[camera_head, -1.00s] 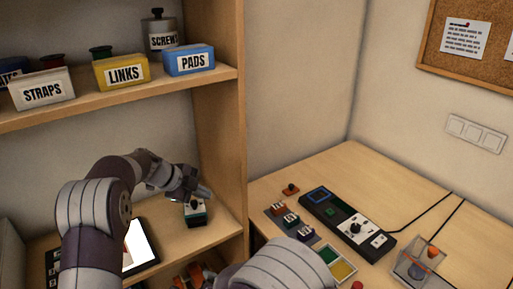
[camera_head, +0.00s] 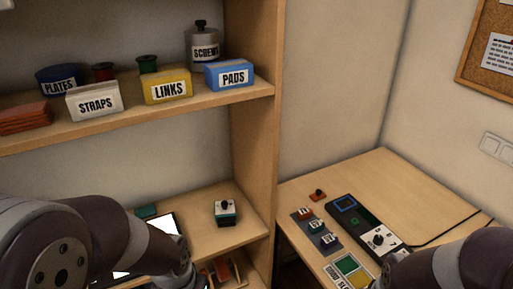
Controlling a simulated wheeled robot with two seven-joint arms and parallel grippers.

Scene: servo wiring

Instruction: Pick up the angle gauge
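No object in view is labelled as the angle gauge, and I cannot tell for certain which one it is. A small white and teal device with a black knob (camera_head: 226,209) stands upright on the lower shelf, with nothing touching it. My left arm crosses the lower left and its gripper is not visible. My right arm comes in at the lower right edge, and its gripper is also out of view.
The upper shelf (camera_head: 130,117) holds bins labelled STRAPS (camera_head: 95,100), LINKS (camera_head: 167,87) and PADS (camera_head: 229,75). A lit tablet (camera_head: 165,222) lies on the lower shelf, partly behind my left arm. The right desk (camera_head: 365,172) carries a control panel (camera_head: 365,228) and several small labelled blocks.

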